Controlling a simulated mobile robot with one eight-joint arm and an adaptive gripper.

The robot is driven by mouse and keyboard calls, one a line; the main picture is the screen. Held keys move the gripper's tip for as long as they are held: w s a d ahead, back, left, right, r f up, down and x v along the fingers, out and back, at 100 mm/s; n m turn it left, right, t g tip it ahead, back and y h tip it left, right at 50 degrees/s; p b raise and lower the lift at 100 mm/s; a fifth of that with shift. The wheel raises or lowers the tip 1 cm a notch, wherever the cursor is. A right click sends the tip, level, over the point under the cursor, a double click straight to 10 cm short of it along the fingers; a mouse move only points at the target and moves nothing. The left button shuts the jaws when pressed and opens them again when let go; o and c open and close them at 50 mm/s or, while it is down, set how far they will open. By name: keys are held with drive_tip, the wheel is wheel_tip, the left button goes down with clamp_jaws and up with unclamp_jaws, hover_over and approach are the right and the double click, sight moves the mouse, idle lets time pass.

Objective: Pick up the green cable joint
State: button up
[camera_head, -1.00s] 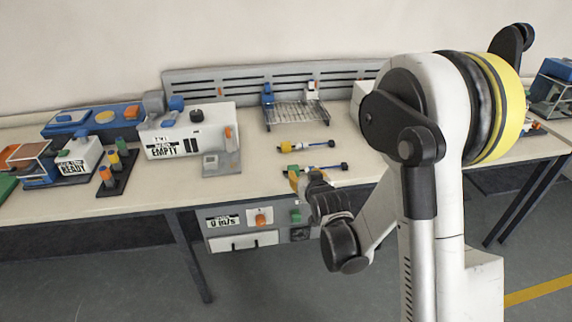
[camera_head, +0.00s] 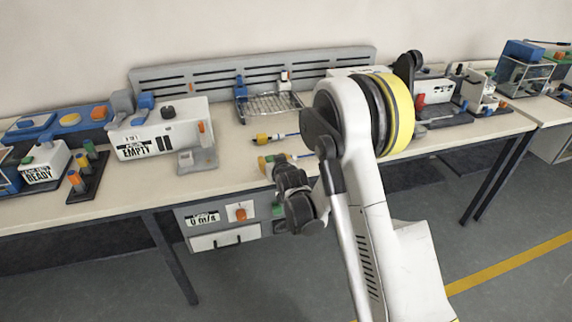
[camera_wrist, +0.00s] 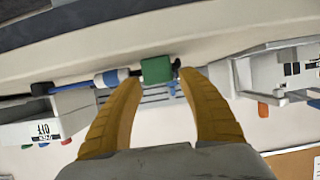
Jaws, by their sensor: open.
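The green cable joint (camera_wrist: 157,70) shows in the wrist view as a green block with a small dark piece at its right end and a white and blue section (camera_wrist: 110,78) at its left. My gripper (camera_wrist: 160,80) is open, with one yellow finger on each side of the green block. A gap shows on both sides, and I cannot tell how far ahead of the fingertips the block is. In the head view my gripper (camera_head: 268,163) is low at the table's front edge, where yellow parts and a blue cable show. The green block cannot be made out there.
A second cable with a yellow end (camera_head: 263,139) lies just behind on the table (camera_head: 225,178). A wire rack (camera_head: 270,106) stands further back. A white machine marked EMPTY (camera_head: 160,135) stands to the left. The front edge and a drawer unit (camera_head: 225,238) are below.

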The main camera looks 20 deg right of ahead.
drive_tip(key=shift+w, duration=0.1)
clamp_jaws()
